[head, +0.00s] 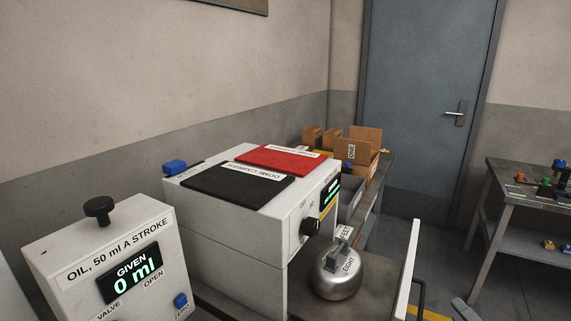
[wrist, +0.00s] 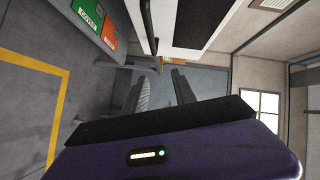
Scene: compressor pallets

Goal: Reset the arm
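My gripper (wrist: 162,92) shows in the wrist view, with its purple body along the bottom edge and a small lit indicator on it. Its two dark fingers stand apart with a clear gap between them, and I see nothing held there. In the head view the arm is not clearly visible; a small grey piece at the bottom right edge could be part of it, but I cannot tell.
A white machine (head: 240,205) with black and red top pads stands in the middle. A round metal weight (head: 338,272) marked EIGHT sits beside it. An oil dispenser (head: 110,262) reading 0 ml is at left. A white upright panel (head: 406,275) and a workbench (head: 520,180) are right.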

